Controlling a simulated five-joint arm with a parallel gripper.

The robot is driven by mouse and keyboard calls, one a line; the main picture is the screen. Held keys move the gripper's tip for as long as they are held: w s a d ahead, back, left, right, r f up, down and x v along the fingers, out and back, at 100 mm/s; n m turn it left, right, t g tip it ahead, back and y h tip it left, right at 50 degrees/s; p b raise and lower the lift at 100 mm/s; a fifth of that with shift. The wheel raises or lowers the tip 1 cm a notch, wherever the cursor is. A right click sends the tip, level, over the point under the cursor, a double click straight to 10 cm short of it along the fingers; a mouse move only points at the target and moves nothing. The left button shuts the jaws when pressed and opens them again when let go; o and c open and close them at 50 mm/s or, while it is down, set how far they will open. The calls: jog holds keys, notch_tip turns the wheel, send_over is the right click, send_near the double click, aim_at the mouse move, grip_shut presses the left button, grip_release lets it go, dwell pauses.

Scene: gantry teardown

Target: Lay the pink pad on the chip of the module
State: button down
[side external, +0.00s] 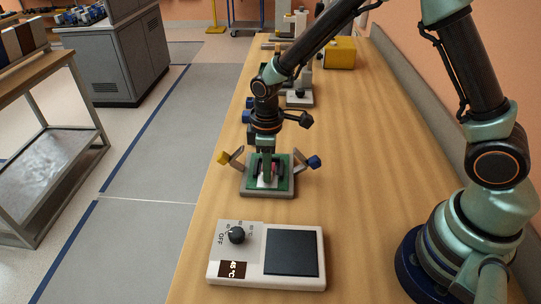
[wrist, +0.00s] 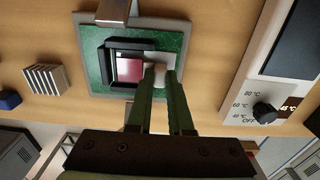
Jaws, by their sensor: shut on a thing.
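The module is a green board (side external: 285,184) on a grey base; it also shows in the wrist view (wrist: 104,76). A black square frame (wrist: 106,62) stands on the board. The pink pad (wrist: 129,70) lies inside the frame's outline, with a pale strip (wrist: 160,57) along its right side. My gripper (wrist: 158,74) is shut on a small pale piece at the pad's edge, seemingly its tab. In the side view my gripper (side external: 267,178) points straight down over the board. The chip is not clearly visible. Whether the pad touches it I cannot tell.
Tilted arms with a yellow end (side external: 224,157) and a blue end (side external: 314,162) flank the module. A white heater unit (side external: 267,284) with a black plate and knob stands in front. A finned grey block (wrist: 46,78) sits nearby. A yellow box (side external: 340,53) stands at the back.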

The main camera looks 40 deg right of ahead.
jog(key=shift+f, duration=0.25)
jog(key=c, duration=0.8)
grip_release()
jog(key=shift+o, duration=0.2)
notch_tip(320, 180, up, 12)
jog(key=shift+r, duration=0.1)
